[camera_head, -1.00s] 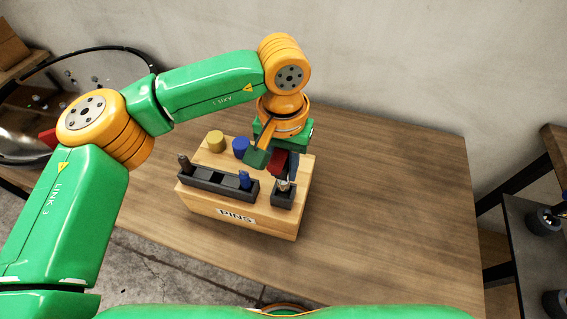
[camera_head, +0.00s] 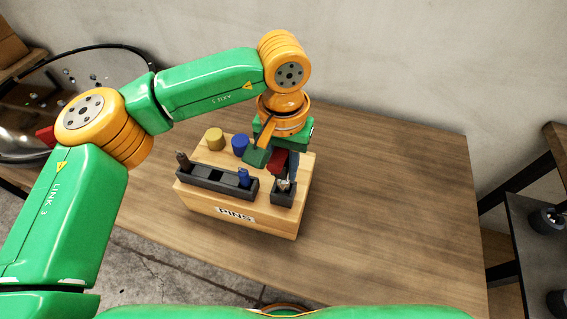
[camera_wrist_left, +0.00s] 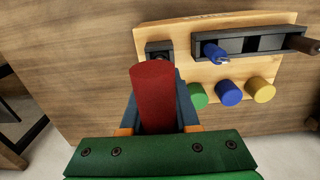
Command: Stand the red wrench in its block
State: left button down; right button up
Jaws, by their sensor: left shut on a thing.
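My left gripper (camera_head: 285,168) points down over the right part of the wooden PINS board. It is shut on the red wrench, whose red handle (camera_head: 279,157) shows beside the green gripper body. The handle fills the space between the fingers (camera_wrist_left: 155,105) in the left wrist view. The wrench's metal lower end (camera_head: 284,185) shows at the small dark block (camera_head: 283,199); I cannot tell how deep it sits. The block also shows just beyond the handle in the left wrist view (camera_wrist_left: 159,47). My right gripper is out of view.
The wooden board (camera_head: 207,208) also carries a long dark slotted holder (camera_head: 207,186) with a brown pin and a blue pin. Yellow (camera_head: 215,140), blue (camera_head: 240,145) and green (camera_wrist_left: 198,95) knobs stand behind it. The table (camera_head: 400,200) is bare to the right.

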pick_arm(q)
jog(key=shift+f+b, duration=1.7)
jog(key=shift+f, duration=0.15)
dwell(0.3)
jog(key=c, duration=0.6)
grip_release()
